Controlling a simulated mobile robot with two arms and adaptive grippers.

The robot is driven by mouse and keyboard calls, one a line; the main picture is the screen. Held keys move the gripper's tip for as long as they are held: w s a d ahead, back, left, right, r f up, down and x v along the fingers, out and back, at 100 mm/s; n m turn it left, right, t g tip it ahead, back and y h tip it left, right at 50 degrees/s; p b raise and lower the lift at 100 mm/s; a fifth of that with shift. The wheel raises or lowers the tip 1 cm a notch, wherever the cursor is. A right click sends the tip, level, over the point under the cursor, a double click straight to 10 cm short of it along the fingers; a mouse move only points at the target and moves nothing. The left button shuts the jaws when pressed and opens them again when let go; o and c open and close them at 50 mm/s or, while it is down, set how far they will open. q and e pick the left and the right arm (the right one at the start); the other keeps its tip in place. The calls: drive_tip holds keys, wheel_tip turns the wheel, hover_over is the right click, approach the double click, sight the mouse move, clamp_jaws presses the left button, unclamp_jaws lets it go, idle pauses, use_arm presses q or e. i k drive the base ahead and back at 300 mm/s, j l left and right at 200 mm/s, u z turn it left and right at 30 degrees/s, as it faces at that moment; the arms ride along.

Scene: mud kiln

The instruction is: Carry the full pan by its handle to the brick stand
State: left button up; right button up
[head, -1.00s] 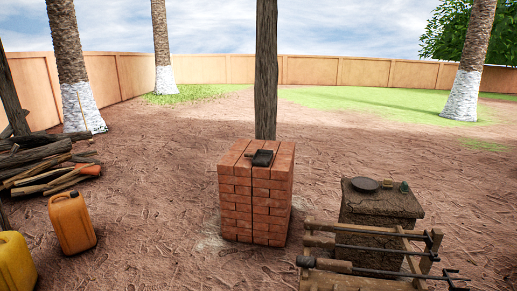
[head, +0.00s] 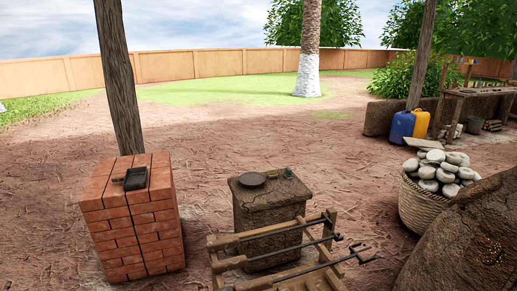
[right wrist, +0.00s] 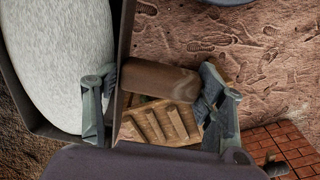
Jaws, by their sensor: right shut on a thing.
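In the right wrist view my right gripper (right wrist: 158,88) is shut on the brown handle (right wrist: 160,77) of a dark-walled pan (right wrist: 124,45). A pale, speckled grey-white fill (right wrist: 60,55) fills much of the pan, whose far side is cut off by the frame. The brick stand (head: 138,240) is a square red brick stack at the left of the head view. A small dark tray (head: 135,179) lies on its top. Bricks also show at the lower right of the right wrist view (right wrist: 290,148). My left gripper is in neither current view.
A mud block (head: 268,220) with a dark round plate (head: 252,180) stands right of the bricks. A wooden rack with long tools (head: 285,233) is in front of it. A basket of pale stones (head: 425,208) is at right. A post (head: 120,85) rises behind the bricks.

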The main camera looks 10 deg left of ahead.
sight(115, 170)
drive_tip(key=i+j+u, duration=0.15)
drive_tip(key=j+u, duration=0.3)
drive_tip(key=i+j+u, duration=0.2)
drive_tip(key=u, duration=0.25)
drive_tip(key=i+j+u, duration=0.25)
drive_tip(key=u, duration=0.2)
drive_tip(key=i+j+u, duration=0.15)
drive_tip(key=u, duration=0.3)
drive_tip(key=i+l+u, duration=0.1)
drive_tip(key=i+u, duration=0.15)
drive_tip(key=i, duration=1.4)
drive_tip(key=i+l, duration=0.2)
drive_tip(key=l, duration=0.15)
drive_tip(key=i+l+u, duration=0.1)
drive_tip(key=i+l, duration=0.3)
drive_tip(key=l, duration=0.25)
drive_tip(key=i+l+u, duration=0.1)
drive_tip(key=l, duration=0.25)
drive_tip(key=i+l+u, duration=0.1)
drive_tip(key=i+l, duration=0.2)
drive_tip(key=l, duration=0.1)
